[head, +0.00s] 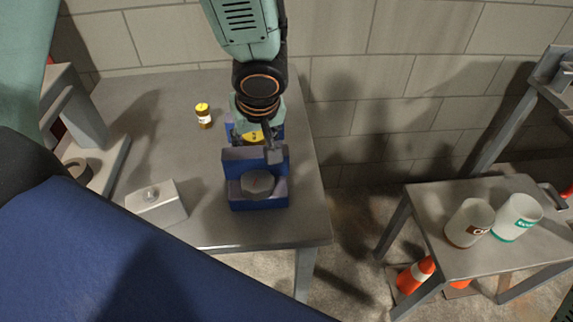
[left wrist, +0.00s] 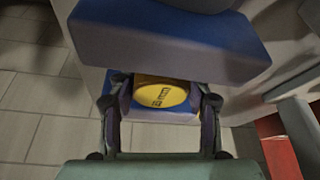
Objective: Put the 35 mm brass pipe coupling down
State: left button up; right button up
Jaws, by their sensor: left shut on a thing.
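The brass pipe coupling (left wrist: 162,96) shows in the left wrist view as a yellow round face with dark printing, between the two fingers of my left gripper (left wrist: 162,108). My left gripper (head: 258,140) is shut on it. In the head view a patch of the coupling's yellow (head: 252,136) shows below the wrist, behind the front blue block. Blue surface shows around and under the coupling; I cannot tell whether it touches. My right gripper is not in view.
A blue block (head: 258,202) in front carries a grey round piece (head: 257,184). A yellow-capped bottle (head: 203,116) and a pale box (head: 156,203) stand on the grey table (head: 185,150). A side table (head: 430,205) at right holds two white containers. Orange cones stand below.

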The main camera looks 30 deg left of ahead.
pick_arm(q)
jog(key=shift+s+f, duration=0.1)
jog(key=o, duration=1.4)
